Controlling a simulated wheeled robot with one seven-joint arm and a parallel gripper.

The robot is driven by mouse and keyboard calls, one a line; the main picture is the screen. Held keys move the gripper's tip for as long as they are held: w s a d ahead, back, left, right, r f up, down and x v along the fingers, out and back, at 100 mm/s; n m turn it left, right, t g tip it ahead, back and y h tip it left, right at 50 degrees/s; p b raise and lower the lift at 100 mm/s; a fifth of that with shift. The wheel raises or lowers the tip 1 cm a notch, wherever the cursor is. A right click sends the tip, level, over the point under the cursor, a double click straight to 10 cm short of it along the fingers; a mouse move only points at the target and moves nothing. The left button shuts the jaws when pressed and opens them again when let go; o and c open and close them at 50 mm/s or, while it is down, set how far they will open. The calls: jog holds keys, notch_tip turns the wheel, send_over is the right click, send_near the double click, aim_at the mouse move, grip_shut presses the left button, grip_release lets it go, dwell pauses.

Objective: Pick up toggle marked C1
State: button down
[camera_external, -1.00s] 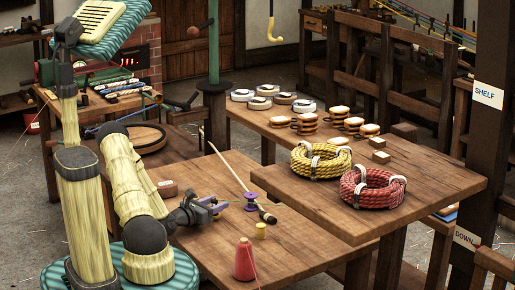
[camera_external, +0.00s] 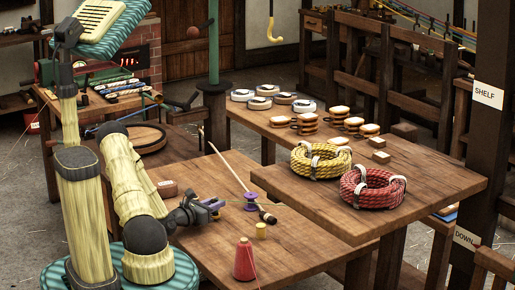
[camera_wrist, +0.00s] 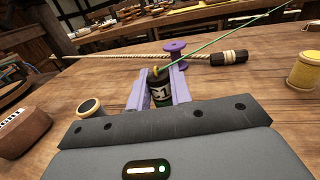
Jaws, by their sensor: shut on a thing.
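The toggle marked C1 (camera_wrist: 160,90) is a dark cylinder with a light C1 label and a yellowish end, seen in the wrist view between the two purple fingers. My gripper (camera_wrist: 158,88) is shut on it. In the external view my gripper (camera_external: 214,206) is low over the near table, and the toggle is too small to make out there. A thin green line runs from near the toggle's top to the upper right in the wrist view.
On the near table (camera_external: 215,250) stand a purple spool (camera_external: 250,200), a rope with a dark end (camera_external: 232,170), a yellow cylinder (camera_external: 261,230) and a red cone (camera_external: 244,260). A brown block (camera_wrist: 22,130) lies left of my gripper. Yellow (camera_external: 320,160) and red (camera_external: 372,188) rope coils lie on the farther table.

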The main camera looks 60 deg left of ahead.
aim_at(214, 200)
notch_tip(214, 200, up, 10)
jog(key=shift+p, duration=0.75)
dwell(0.4)
